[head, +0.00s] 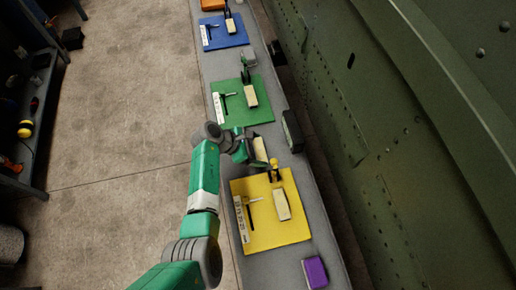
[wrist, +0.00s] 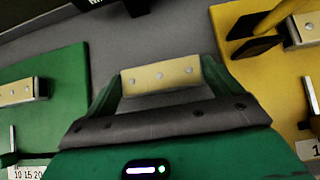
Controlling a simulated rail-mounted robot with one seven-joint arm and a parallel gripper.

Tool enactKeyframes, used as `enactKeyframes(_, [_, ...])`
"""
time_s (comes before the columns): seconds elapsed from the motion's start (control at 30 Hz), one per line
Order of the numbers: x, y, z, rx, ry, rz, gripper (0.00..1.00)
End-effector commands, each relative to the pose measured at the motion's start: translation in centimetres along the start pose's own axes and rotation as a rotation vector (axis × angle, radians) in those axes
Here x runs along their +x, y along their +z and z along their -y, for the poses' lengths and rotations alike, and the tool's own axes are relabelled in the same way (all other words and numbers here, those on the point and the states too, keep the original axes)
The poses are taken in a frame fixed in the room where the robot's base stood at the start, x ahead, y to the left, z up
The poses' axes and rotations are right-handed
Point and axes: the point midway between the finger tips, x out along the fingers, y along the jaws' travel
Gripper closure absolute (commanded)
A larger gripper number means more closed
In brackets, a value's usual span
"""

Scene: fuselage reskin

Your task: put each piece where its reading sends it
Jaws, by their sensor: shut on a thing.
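My gripper (head: 247,150) is shut on a cream strip with rivet dots (wrist: 160,77), above the grey bench between the green mat (head: 232,112) and the yellow mat (head: 268,234). The held piece (head: 260,148) also shows in the head view. Another cream piece (head: 282,204) lies on the yellow mat, one (head: 250,95) on the green mat and one (head: 231,27) on the blue mat (head: 210,44). Each mat has a white marked scale strip at its left edge; the readings are too small to tell.
A dark boxy device (head: 292,131) stands at the bench's right edge. A purple block (head: 315,272) lies at the near end and an orange block (head: 212,4) at the far end. The green fuselage wall (head: 390,130) rises on the right; open floor (head: 125,130) lies left.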

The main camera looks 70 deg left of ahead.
Motion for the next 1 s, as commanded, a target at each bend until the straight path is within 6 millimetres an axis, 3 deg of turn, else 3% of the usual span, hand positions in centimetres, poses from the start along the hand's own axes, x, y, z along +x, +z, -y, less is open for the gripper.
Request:
enactKeyframes(0.27, [-2.6,2.7,-0.1,0.004,0.002,0.001,0.36])
enactKeyframes(0.8, [-12.3,-5.8,4.1,-0.001,0.002,-0.001,0.36])
enactKeyframes(1.0, [-13.9,-7.2,4.8,0.001,0.001,0.000,0.36])
